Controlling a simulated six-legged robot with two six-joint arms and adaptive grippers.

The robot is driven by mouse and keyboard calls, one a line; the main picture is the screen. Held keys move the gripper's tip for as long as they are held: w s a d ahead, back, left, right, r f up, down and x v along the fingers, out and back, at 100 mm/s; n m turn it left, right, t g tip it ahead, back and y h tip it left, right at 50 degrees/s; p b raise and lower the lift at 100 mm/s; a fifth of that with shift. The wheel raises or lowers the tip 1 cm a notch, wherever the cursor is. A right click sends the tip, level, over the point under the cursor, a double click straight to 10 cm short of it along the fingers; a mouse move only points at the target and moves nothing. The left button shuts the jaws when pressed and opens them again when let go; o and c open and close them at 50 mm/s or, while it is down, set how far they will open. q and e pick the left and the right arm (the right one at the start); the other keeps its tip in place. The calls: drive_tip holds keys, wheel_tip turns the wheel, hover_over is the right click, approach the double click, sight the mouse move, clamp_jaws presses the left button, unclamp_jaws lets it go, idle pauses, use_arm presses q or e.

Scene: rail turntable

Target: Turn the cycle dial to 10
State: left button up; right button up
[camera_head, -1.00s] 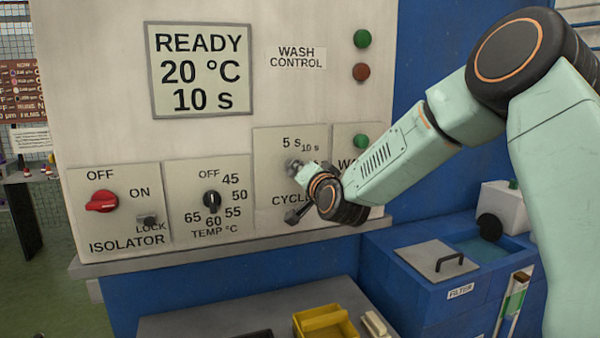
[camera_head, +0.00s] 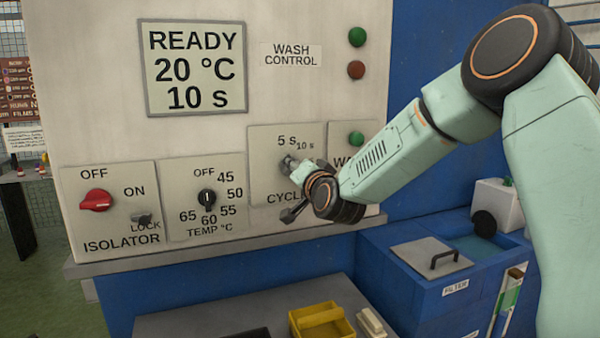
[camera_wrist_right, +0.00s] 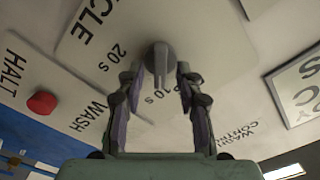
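The cycle dial (camera_wrist_right: 160,55) is a grey round knob with a raised ridge. In the wrist view the ridge points at the "10 s" mark. In the head view the dial (camera_head: 287,164) is partly hidden by my right gripper (camera_head: 302,168). In the wrist view the right gripper (camera_wrist_right: 157,74) has its two fingers spread, one on each side of the dial, with gaps between them and the knob. The display (camera_head: 194,68) reads READY, 20 °C, 10 s. My left gripper is not in view.
To the left on the panel are the black temperature knob (camera_head: 207,198) and the red isolator switch (camera_head: 96,200). A green button (camera_head: 356,139) sits to the right. A yellow bin (camera_head: 320,321) and a blue filter tank (camera_head: 455,287) stand below.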

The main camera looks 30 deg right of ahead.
drive_tip(key=v, duration=1.1)
drive_tip(key=shift+s, duration=0.4)
drive_tip(key=s+a+f+n+g+y, duration=0.2)
drive_tip(key=s+a+f+g, duration=0.15)
drive_tip(key=f, duration=0.45)
drive_tip(key=s+a+f+n+g+y, duration=0.15)
drive_tip(key=a+f, duration=0.25)
drive_tip(key=f, duration=0.5)
drive_tip(key=s+a+f+n+g+y, duration=0.2)
drive_tip(key=s+a+f+n+g, duration=0.15)
drive_tip(key=f, duration=0.45)
drive_tip(key=s+a+f+n+g+b, duration=0.1)
drive_tip(key=s+f+g, duration=0.3)
drive_tip(key=s+f, duration=0.7)
drive_tip(key=s+a+f+n+g+h, duration=0.1)
drive_tip(key=s+a+f+n+g, duration=0.2)
drive_tip(key=s+f, duration=0.8)
drive_tip(key=s+a+g, duration=0.1)
drive_tip(key=s+g, duration=0.1)
drive_tip(key=s, duration=0.3)
drive_tip(key=shift+s+f+b, duration=0.25)
drive_tip(key=shift+s+b, duration=0.1)
drive_tip(key=shift+s, duration=0.05)
